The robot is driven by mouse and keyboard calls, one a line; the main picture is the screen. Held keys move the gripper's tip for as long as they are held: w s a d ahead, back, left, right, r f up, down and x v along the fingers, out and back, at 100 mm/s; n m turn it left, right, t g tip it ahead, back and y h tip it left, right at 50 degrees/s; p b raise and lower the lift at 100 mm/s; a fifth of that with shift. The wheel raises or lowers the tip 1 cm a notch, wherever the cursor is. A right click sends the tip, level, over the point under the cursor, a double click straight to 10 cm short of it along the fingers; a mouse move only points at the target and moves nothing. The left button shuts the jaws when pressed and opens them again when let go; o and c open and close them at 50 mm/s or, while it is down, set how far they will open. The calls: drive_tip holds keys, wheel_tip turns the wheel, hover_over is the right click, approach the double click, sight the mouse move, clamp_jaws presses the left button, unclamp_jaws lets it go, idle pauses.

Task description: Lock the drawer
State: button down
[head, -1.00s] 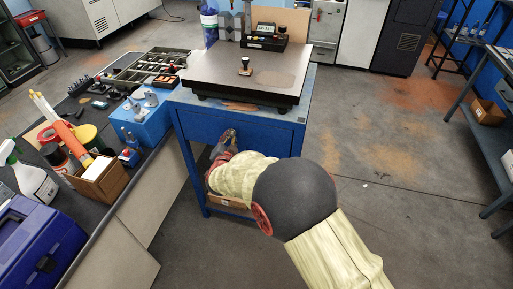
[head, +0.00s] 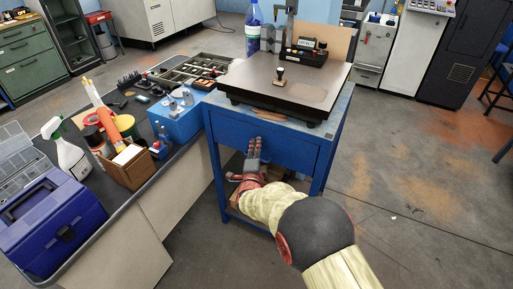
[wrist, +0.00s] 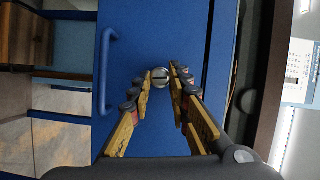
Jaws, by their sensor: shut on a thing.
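The blue drawer (head: 229,130) is under the bench top in the head view, and its front appears flush with the frame. In the wrist view the blue drawer front (wrist: 188,30) fills the middle, with a blue bar handle (wrist: 105,70) at the left. A small round silver lock (wrist: 160,73) with a dark upright bar or slot sits on the front. My gripper (wrist: 161,86) has its fingertips on either side of the lock, shut on it. In the head view my gripper (head: 255,148) reaches the drawer front from below; the lock is hidden there.
A dark surface plate (head: 258,82) lies on the blue bench, with a stamp-like tool (head: 279,76) on it. A side bench (head: 75,215) at the left holds a toolbox (head: 50,222), spray bottle (head: 68,152) and small box (head: 128,168). The floor at the right is clear.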

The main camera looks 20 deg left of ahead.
idle(0.3)
drive_tip(key=c, duration=1.7)
unclamp_jaws()
drive_tip(key=shift+o, duration=0.2)
drive_tip(key=v, duration=1.2)
drive_tip(key=shift+w+f, duration=0.1)
drive_tip(key=shift+f, duration=0.05)
